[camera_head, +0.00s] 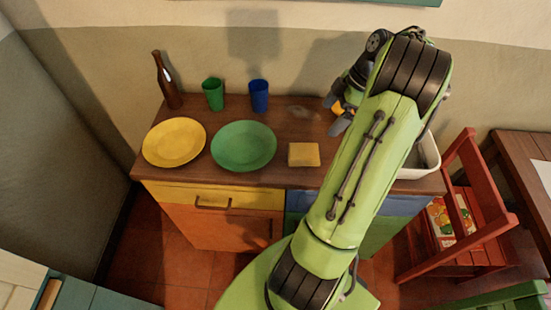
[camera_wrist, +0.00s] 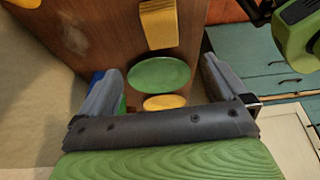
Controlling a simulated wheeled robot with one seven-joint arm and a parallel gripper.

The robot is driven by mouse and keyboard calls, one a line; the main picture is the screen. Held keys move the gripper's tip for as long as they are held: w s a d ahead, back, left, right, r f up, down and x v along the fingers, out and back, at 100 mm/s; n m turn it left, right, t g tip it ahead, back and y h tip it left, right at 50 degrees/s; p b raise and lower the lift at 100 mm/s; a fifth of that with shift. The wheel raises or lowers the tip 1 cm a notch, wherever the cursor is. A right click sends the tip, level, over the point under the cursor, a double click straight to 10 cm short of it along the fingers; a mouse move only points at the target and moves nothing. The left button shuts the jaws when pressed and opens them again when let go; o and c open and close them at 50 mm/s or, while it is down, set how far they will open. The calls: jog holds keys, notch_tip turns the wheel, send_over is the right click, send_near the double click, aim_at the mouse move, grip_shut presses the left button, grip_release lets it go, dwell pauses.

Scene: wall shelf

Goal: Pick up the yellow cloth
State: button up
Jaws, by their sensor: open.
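The yellow cloth (camera_head: 304,154) is a small, flat, folded square lying near the front edge of the wooden counter, right of the green plate. In the wrist view the cloth (camera_wrist: 158,23) shows at the top, beyond the green plate. My gripper (camera_head: 337,110) is over the back right of the counter, behind and to the right of the cloth and apart from it. Its two fingers (camera_wrist: 160,68) are spread in the wrist view with nothing held. A small orange-yellow patch shows by the fingers in the head view; I cannot tell what it is.
A green plate (camera_head: 243,146) and a yellow plate (camera_head: 174,142) lie left of the cloth. A brown bottle (camera_head: 166,82), green cup (camera_head: 213,94) and blue cup (camera_head: 259,95) stand behind. A white basin (camera_head: 430,158) is partly hidden by my arm. A red chair (camera_head: 470,215) stands right.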

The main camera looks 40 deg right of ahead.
jog(key=b, duration=0.3)
send_over(306, 151)
jog(key=s+d, duration=0.1)
jog(key=d, duration=0.1)
notch_tip(306, 151, down, 10)
jog(key=shift+s+r, duration=0.1)
jog(key=shift+r, duration=0.1)
jog(key=b+x, duration=0.1)
jog(key=x, duration=0.4)
jog(key=shift+s+a+f, duration=0.1)
jog(key=shift+a+f, duration=0.15)
jog(key=shift+f+b, duration=0.2)
jog(key=shift+b, duration=0.25)
jog(key=shift+c, duration=0.5)
